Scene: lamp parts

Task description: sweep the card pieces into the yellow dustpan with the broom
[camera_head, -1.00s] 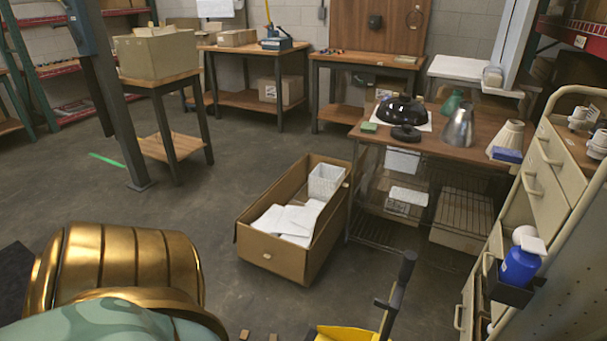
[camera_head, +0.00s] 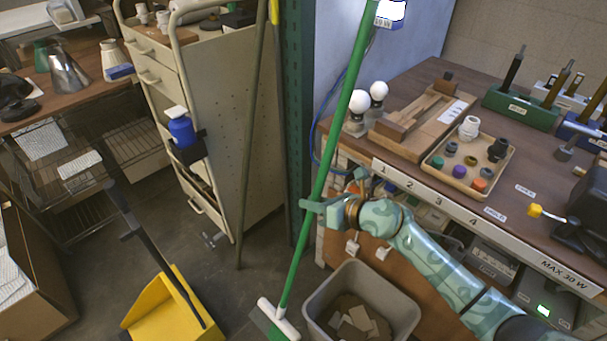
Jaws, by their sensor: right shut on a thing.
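The green broom (camera_head: 325,165) stands tilted, its long handle running from the top of the view down to a white head with green bristles near the floor. My right gripper (camera_head: 316,205) is shut on the broom's handle, about midway along it. The yellow dustpan (camera_head: 150,312) lies on the floor at the lower left, its long black handle rising up and to the left. It is apart from the broom head. I see no card pieces on the visible floor. My left gripper is not in view.
A grey bin (camera_head: 400,312) with brown scraps in it stands right of the broom head. A beige cart (camera_head: 225,110) and a green post (camera_head: 297,100) stand behind. A workbench (camera_head: 430,80) fills the right. A cardboard box (camera_head: 45,312) is at the left edge.

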